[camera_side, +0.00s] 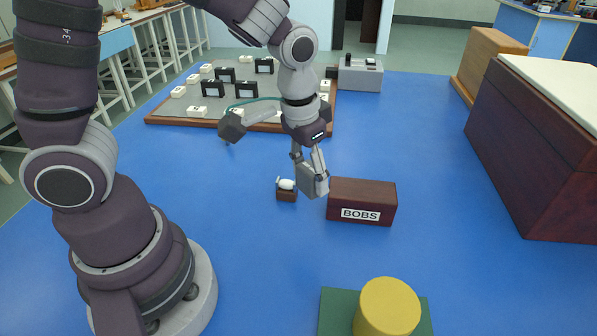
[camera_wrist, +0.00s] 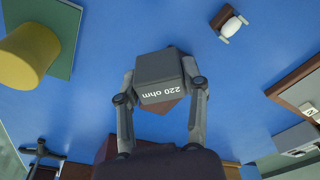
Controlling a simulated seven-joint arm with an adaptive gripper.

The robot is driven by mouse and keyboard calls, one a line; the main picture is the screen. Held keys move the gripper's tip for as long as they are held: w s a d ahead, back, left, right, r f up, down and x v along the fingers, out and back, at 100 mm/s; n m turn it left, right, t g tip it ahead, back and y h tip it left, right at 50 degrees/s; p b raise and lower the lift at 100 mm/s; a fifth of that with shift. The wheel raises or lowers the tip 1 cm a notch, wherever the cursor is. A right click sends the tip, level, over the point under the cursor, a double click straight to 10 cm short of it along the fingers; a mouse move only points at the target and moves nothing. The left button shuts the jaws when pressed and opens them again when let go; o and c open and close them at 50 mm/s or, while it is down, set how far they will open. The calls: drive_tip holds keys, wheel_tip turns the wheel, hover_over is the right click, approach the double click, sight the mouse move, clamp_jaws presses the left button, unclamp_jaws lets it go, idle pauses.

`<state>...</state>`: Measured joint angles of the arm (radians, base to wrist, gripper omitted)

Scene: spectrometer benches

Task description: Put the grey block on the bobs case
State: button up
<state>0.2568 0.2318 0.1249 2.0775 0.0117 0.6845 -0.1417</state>
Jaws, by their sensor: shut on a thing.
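In the side view the grey block (camera_side: 312,180) hangs tilted from my gripper (camera_side: 311,168), in the air. The bobs case (camera_side: 361,204) is a dark reddish-brown box labelled "BOBS", just right of the block in the side view. In the wrist view the block and my gripper hide much of a dark reddish shape behind them, likely the case. I cannot tell whether block and case touch.
A small white bob on a brown stand (camera_side: 286,190) is close left of the block. A yellow cylinder (camera_side: 389,308) on a green base is at the front. A large dark wooden box (camera_side: 535,140) stands right. A wood-edged board (camera_side: 240,127) with small parts lies behind.

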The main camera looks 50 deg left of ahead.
hover_over(365, 188)
drive_tip(key=shift+s+f, duration=0.2)
drive_tip(key=shift+f, duration=2.1)
drive_tip(key=o, duration=1.1)
drive_tip(key=shift+f, duration=0.15)
